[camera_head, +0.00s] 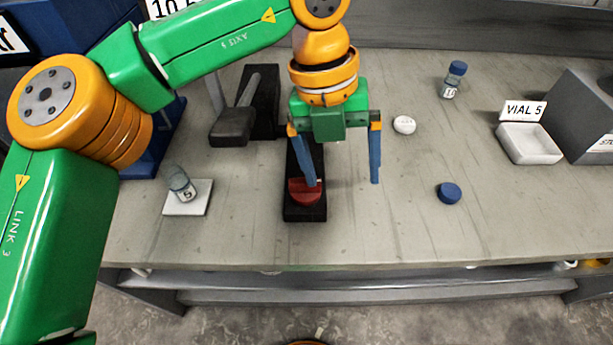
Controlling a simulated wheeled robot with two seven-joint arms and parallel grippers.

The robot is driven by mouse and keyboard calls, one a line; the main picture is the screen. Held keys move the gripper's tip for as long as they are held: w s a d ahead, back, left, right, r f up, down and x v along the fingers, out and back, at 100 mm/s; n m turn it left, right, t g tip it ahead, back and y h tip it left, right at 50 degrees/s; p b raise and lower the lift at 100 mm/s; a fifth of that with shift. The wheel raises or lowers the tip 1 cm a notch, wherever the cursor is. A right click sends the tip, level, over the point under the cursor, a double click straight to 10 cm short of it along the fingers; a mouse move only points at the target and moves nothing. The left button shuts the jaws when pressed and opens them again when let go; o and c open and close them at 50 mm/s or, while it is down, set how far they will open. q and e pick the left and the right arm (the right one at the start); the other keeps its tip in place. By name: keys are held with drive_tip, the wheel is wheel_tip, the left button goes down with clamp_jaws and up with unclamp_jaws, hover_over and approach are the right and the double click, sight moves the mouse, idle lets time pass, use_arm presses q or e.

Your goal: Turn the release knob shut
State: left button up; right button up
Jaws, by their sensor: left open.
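The far part of the base is hidden behind the gripper. My right gripper does not show.
A glass vial (182,187) marked 5 stands on a white pad (200,205) at the left. A black device (232,125) stands behind. To the right are a white disc (404,124), blue cap (448,193), blue-capped vial (453,80) and white tray (530,150). The front right bench is clear.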

sight(305, 181)
use_arm(q)
drive_tip(key=w+a, duration=0.1)
drive_tip(key=a+n+t+y, duration=0.1)
drive_tip(key=a, duration=0.1)
drive_tip(key=w+a+r+y, duration=0.1)
drive_tip(key=a, duration=0.1)
drive_tip(key=shift+w, duration=0.3)
drive_tip(key=f, duration=0.3)
drive_tip(key=s+f, duration=0.1)
drive_tip(key=f, duration=0.1)
drive_tip(key=shift+f, duration=0.3)
drive_tip(key=shift+w+f, duration=0.2)
drive_tip(key=shift+f, duration=0.25)
drive_tip(key=shift+s, duration=0.1)
drive_tip(key=shift+c, duration=0.4)
drive_tip(key=shift+d, duration=0.1)
drive_tip(key=c, duration=1.3)
